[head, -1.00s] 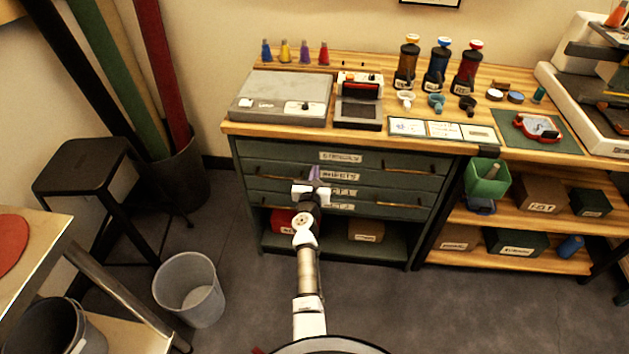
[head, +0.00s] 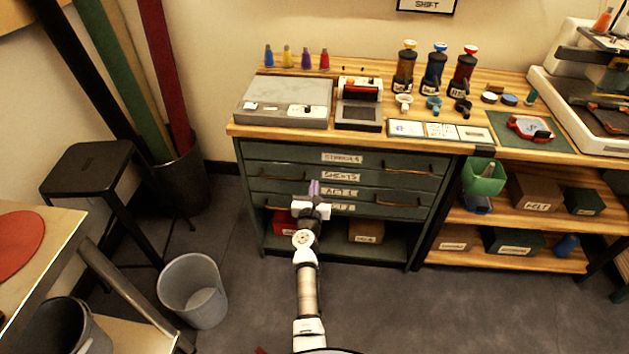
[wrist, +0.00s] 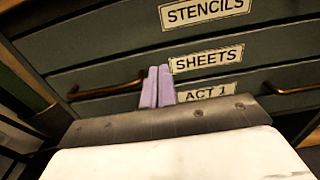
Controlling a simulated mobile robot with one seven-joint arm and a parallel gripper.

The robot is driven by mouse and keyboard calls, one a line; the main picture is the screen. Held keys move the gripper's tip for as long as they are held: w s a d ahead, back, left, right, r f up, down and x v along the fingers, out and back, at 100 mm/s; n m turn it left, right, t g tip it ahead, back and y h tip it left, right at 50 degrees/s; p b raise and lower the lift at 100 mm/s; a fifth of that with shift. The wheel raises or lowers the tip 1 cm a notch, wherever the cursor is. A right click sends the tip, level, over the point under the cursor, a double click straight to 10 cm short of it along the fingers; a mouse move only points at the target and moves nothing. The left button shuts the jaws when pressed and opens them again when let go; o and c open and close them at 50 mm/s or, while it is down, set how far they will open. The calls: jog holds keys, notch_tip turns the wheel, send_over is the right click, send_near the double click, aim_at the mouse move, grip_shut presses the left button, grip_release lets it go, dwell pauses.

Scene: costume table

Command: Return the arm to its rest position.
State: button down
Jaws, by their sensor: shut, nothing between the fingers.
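My gripper (head: 314,188) is in front of the green drawer cabinet (head: 271,151), at about the height of its lower drawers in the head view. Its two purple fingers (wrist: 157,86) are together and hold nothing. In the wrist view they point at the drawer fronts, beside the "SHEETS" and "ACT 1" labels. My arm reaches up from the bottom middle of the head view. Whether the fingertips touch a drawer front cannot be told, but they appear apart from it. The drawers look shut.
A grey bin (head: 193,290) stands on the floor at left, near a black stool (head: 88,160). A table with a red disc (head: 18,243) is at the left edge. Shelves with boxes (head: 535,192) are at right. The floor right of my arm is clear.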

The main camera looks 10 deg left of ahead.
jog(key=s, duration=0.7)
jog(key=shift+s+p, duration=0.3)
jog(key=shift+f, duration=0.1)
